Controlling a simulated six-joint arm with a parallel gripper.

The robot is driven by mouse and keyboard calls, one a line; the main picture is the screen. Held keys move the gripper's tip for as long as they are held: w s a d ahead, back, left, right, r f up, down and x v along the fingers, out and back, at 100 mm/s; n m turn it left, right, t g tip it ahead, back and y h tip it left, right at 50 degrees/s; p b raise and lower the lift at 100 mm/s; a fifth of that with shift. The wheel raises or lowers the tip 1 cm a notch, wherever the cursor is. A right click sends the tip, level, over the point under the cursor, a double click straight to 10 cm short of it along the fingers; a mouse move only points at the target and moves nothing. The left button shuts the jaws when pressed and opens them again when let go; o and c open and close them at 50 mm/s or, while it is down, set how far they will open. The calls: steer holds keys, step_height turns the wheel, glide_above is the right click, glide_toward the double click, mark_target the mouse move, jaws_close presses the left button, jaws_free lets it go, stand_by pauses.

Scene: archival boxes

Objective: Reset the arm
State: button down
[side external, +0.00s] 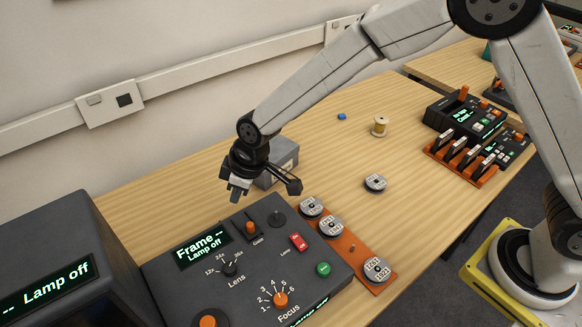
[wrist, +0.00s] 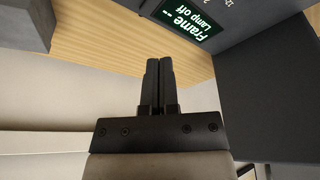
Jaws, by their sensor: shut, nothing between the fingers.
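My gripper (side external: 236,191) hangs above the back left part of the dark control panel (side external: 204,286) in the side external view. It is empty. In the wrist view my gripper (wrist: 159,64) shows its two dark fingers pressed together, with the panel's screen reading "Frame" and "Lamp off" (wrist: 193,16) beyond them. A grey box (side external: 284,160) stands on the table just behind my gripper and is partly hidden by it.
A dark display unit (side external: 62,225) reading "Lamp off" stands at the left. An orange rack (side external: 352,252) holds several round reels. A loose reel (side external: 375,183), a spool (side external: 380,125) and a small blue piece (side external: 342,116) lie on the table (side external: 310,125). More devices (side external: 465,118) stand at the right.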

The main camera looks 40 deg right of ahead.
steer(key=s+d+r+m+h, duration=0.1)
steer(key=s+d+r+m, duration=0.1)
steer(key=d, duration=0.5)
steer(key=s+d+r+m, duration=0.1)
steer(key=s+d+m, duration=0.15)
steer(key=d, duration=0.55)
steer(key=s+d+r+m+h, duration=0.1)
steer(key=s+d+m, duration=0.3)
steer(key=s+d, duration=0.8)
steer(key=shift+s+h, duration=0.2)
steer(key=shift+h, duration=0.1)
